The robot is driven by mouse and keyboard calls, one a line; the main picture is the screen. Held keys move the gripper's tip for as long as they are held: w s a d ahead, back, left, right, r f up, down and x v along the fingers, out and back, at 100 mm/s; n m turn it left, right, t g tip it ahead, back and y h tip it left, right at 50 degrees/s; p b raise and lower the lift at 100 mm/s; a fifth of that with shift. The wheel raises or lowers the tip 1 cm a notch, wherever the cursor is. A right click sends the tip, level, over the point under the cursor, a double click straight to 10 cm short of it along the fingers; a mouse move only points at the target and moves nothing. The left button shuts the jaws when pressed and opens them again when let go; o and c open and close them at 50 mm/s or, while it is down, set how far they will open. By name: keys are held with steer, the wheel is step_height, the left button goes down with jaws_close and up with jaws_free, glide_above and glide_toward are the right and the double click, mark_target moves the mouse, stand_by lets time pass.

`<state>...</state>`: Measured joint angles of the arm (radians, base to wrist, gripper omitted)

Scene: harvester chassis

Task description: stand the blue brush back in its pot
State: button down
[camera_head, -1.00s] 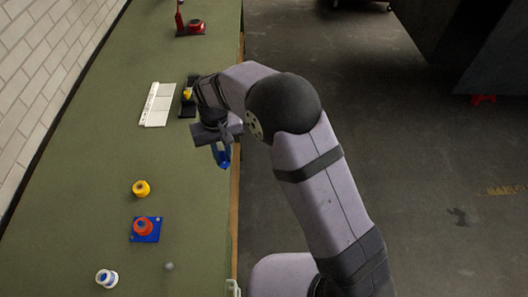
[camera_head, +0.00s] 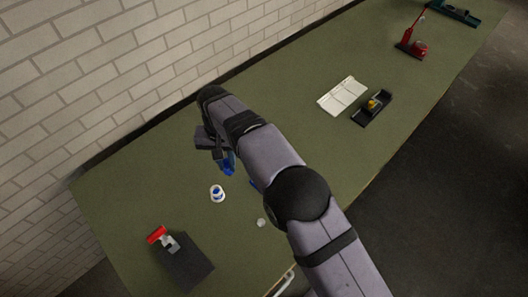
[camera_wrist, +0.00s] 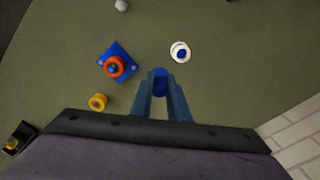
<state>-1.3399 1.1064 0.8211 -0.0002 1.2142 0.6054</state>
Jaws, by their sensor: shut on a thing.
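My gripper (camera_head: 222,157) is shut on the blue brush (camera_head: 229,167), holding it above the green table. In the wrist view the brush (camera_wrist: 160,80) shows end-on between the fingertips (camera_wrist: 161,98); most of it is hidden. A white ring-shaped pot (camera_head: 217,193) with a blue centre stands on the table just in front of the brush. It also shows in the wrist view (camera_wrist: 180,52), slightly right of and beyond the fingertips, apart from the brush. I cannot tell how upright the brush is.
In the wrist view, an orange-red round piece (camera_wrist: 114,67) on a blue plate (camera_wrist: 103,48) and a yellow round piece (camera_wrist: 98,102) lie left. A grey ball (camera_head: 262,222), dark pad (camera_head: 188,268), white tray (camera_head: 342,96) and black tray (camera_head: 384,110) are on the table. A brick wall (camera_head: 120,80) borders it.

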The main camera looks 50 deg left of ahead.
steer(key=shift+n, duration=0.3)
steer(key=s, duration=0.1)
steer(key=s+a, duration=0.1)
steer(key=s, duration=0.3)
steer(key=shift+s+a+r, duration=0.15)
steer(key=shift+a+r, duration=0.05)
steer(key=shift+a, duration=0.2)
steer(key=shift+p, duration=0.3)
steer(key=shift+f+b, duration=1.3)
steer(key=shift+f, duration=0.9)
steer(key=shift+f+b, duration=1.05)
steer(key=shift+f, duration=0.4)
stand_by(1.3)
steer(key=shift+f, duration=0.35)
steer(key=shift+f+b, duration=0.4)
steer(key=shift+b, duration=0.1)
steer(key=c, duration=1.6)
jaws_free()
